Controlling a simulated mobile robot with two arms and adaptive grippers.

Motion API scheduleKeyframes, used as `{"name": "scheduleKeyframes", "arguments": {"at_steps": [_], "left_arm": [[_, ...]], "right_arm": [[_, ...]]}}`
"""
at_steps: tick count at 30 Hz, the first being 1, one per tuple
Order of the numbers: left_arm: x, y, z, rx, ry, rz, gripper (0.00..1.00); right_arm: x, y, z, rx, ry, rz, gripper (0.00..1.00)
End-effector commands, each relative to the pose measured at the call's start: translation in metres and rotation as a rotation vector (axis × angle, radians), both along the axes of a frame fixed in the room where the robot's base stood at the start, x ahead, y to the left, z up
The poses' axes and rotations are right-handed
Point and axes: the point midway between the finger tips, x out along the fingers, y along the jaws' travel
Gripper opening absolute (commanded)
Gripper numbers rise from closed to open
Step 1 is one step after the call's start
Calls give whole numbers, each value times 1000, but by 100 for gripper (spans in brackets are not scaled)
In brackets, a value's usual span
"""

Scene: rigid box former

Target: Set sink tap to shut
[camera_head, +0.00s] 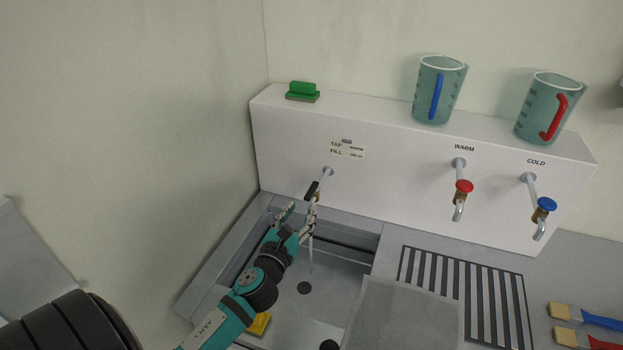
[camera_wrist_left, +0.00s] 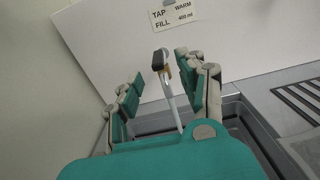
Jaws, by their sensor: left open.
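The sink tap (camera_head: 316,184) comes out of the white wall box above the sink basin and has a black lever handle (camera_head: 311,190). A thin pale stream (camera_head: 311,255) runs from its spout down into the basin. My left gripper (camera_head: 299,212) is open and empty just below and in front of the tap. In the left wrist view the black handle (camera_wrist_left: 159,59) stands between the two spread fingers, slightly beyond their tips, with no clear contact. The gripper partly hides the spout in the head view. My right gripper is not in view.
The sink basin (camera_head: 335,285) holds a yellow sponge-like block (camera_head: 259,324). Warm tap (camera_head: 462,188) and cold tap (camera_head: 543,205) are to the right over a slotted drainer (camera_head: 465,285). Two jugs (camera_head: 438,92) (camera_head: 548,108) and a green block (camera_head: 303,91) stand on the ledge. Brushes (camera_head: 590,317) lie far right.

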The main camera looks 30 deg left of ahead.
Motion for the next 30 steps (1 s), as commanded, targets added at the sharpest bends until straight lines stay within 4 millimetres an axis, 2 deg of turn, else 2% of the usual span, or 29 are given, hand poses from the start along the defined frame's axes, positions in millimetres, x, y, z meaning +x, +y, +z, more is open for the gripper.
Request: {"name": "scheduleKeyframes", "arguments": {"at_steps": [1,9,15,21,30], "left_arm": [[12,3,4,-1,-1,2,40],[70,17,3,-4,-2,2,40],[102,25,1,-3,-1,2,40],[118,28,0,-2,1,0,40],[120,29,0,-1,1,-1,40]], "right_arm": [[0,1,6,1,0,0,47],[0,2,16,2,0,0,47],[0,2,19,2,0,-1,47],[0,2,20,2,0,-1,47],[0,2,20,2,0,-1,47]]}}
